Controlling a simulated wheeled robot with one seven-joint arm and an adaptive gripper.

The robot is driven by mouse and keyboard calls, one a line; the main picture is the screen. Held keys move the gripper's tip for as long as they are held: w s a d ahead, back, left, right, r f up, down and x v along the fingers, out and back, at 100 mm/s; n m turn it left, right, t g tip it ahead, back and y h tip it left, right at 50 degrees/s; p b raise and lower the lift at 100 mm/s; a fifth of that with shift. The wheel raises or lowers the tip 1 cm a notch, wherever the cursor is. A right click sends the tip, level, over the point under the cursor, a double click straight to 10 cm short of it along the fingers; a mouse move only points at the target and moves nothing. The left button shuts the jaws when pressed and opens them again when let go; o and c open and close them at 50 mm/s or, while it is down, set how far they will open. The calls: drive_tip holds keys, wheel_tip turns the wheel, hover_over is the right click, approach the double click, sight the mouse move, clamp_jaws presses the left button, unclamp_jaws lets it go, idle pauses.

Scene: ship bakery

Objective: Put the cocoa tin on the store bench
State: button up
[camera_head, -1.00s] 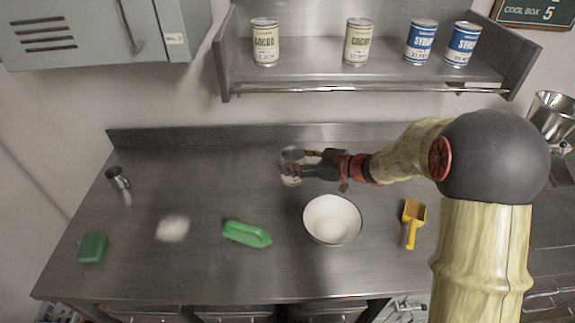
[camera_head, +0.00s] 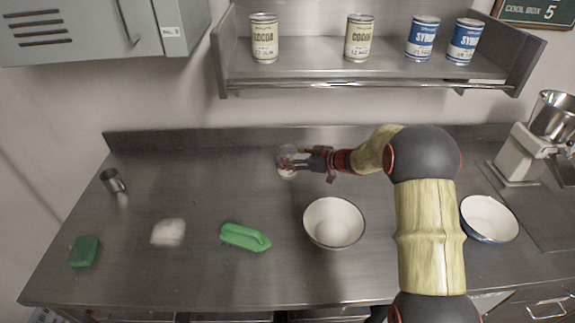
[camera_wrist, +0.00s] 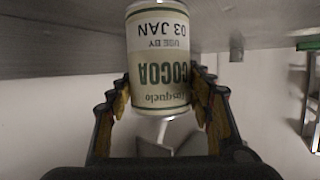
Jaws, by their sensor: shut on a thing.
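My gripper (camera_head: 303,161) is shut around a cocoa tin (camera_head: 286,163), over the back middle of the steel bench (camera_head: 215,185). In the wrist view the tin (camera_wrist: 158,62) has a cream label with green bands, reading "COCOA" and "USE BY 03 JAN" upside down in the picture. The fingers of my gripper (camera_wrist: 160,100) press on both its sides. I cannot tell whether the tin touches the bench. Two other cocoa tins, one left (camera_head: 264,38) and one right (camera_head: 359,38), stand on the wall shelf (camera_head: 310,72).
Two blue syrup tins stand on the shelf's right. Another bowl (camera_head: 489,219) and a mixer (camera_head: 525,150) are at right.

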wheel_tip(320, 180, down, 3)
drive_tip(key=shift+b, duration=0.55)
drive_tip(key=shift+r, duration=0.1)
drive_tip(key=o, duration=1.5)
drive_tip(key=shift+f, duration=0.2)
drive_tip(key=shift+c, duration=0.2)
